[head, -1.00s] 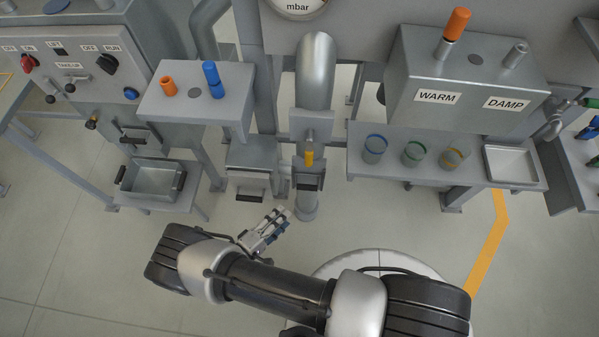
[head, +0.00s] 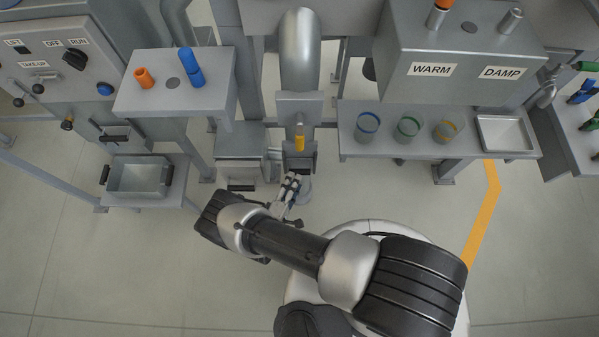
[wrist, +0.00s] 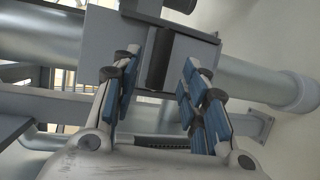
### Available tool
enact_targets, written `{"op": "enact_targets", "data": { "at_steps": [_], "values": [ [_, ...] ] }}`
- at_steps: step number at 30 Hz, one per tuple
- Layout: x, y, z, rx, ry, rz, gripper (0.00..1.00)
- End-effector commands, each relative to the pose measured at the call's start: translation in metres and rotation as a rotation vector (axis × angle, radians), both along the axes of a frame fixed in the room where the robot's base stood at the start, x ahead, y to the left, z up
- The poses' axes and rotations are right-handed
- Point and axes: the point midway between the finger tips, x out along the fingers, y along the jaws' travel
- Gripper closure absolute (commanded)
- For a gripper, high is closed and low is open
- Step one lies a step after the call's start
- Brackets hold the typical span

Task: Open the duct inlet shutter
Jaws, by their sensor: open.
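The duct (head: 300,70) is a grey metal pipe coming down at the middle of the head view. The shutter (head: 300,155) is a grey plate unit low on it, with a yellow piece (head: 300,143) above it. In the wrist view, a black handle (wrist: 159,62) stands out from the shutter's grey plate (wrist: 185,40). My gripper (head: 292,182) is just in front of the shutter. Its blue-padded fingers are open in the wrist view (wrist: 160,72), one on each side of the handle, with gaps visible. In the head view my gripper partly hides the shutter's lower part.
A box with a black handle (head: 241,170) stands just left of the duct. A tray (head: 140,175) is further left. A shelf with several jars (head: 408,128) is on the right. The floor in front is clear.

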Motion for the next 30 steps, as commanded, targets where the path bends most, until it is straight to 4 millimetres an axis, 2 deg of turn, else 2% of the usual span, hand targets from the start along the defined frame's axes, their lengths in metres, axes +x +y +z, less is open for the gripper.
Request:
{"op": "enact_targets", "data": {
  "at_steps": [6,12,22,30],
  "values": [
    [0.035,-0.018,-0.008,0.001,-0.001,-0.006,0.60],
    [0.051,-0.024,-0.011,0.001,0.000,-0.002,0.60],
    [0.054,-0.025,-0.011,0.000,0.000,0.000,0.60],
    [0.053,-0.025,-0.011,0.000,0.000,0.000,0.78]
  ]
}}
